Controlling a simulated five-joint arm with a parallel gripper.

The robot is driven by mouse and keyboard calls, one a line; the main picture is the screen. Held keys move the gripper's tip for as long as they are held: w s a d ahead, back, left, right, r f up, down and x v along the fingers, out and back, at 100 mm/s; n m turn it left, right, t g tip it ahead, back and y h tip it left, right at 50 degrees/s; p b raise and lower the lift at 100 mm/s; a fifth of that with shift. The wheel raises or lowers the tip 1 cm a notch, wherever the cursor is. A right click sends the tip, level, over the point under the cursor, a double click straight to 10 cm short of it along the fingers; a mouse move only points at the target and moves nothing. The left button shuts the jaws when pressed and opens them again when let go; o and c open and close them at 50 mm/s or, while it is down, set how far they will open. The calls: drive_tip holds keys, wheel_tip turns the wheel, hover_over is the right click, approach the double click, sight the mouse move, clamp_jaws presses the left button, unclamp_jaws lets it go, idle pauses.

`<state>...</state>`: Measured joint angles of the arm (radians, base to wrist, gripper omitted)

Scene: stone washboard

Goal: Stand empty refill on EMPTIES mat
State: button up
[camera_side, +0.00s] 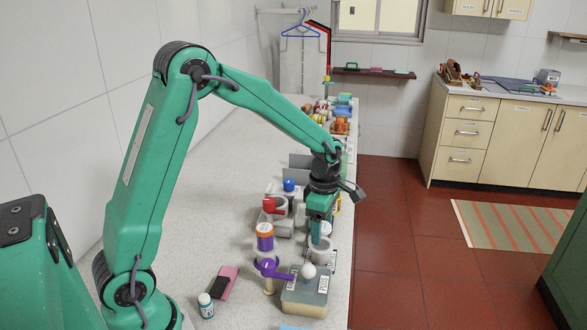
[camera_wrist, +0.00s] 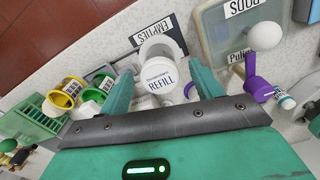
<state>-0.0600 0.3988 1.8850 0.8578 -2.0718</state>
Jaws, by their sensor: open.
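In the wrist view a white refill (camera_wrist: 162,82) with a REFILL label sits between the two teal fingers of my gripper (camera_wrist: 163,76). The fingers are open, one on each side of it. A pale, open-topped round cup (camera_wrist: 163,46) shows just beyond the refill; I cannot tell whether they touch. The EMPTIES mat (camera_wrist: 135,38) lies at that cup, its label facing the camera. In the side view my gripper (camera_side: 320,232) points down over a pale cup (camera_side: 321,252) near the counter's right edge. The refill is mostly hidden by the gripper there.
A grey PODS box (camera_side: 304,298) with a white ball on its lid stands close in front. A purple-handled item (camera_side: 268,268) is to its left. Yellow and green labelled cups (camera_wrist: 72,90) crowd the wrist view's left. The counter's left side (camera_side: 215,200) is mostly clear.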

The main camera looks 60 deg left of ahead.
drive_tip(key=shift+r, duration=2.3)
drive_tip(key=shift+s+r+m, duration=0.3)
drive_tip(key=shift+r+m, duration=0.1)
drive_tip(key=shift+r, duration=0.1)
drive_tip(key=s+d+r+m+t, duration=0.1)
drive_tip(key=s+r+m, duration=0.4)
drive_tip(key=s+m, duration=0.5)
drive_tip(key=s+d+r+m+t, duration=0.1)
drive_tip(key=s+r+m+t, duration=0.3)
drive_tip(key=s+m, duration=0.6)
drive_tip(key=r+m, duration=0.1)
drive_tip(key=m, duration=0.2)
drive_tip(key=shift+s+d+m+t, duration=0.2)
drive_tip(key=shift+d+m+t, duration=0.1)
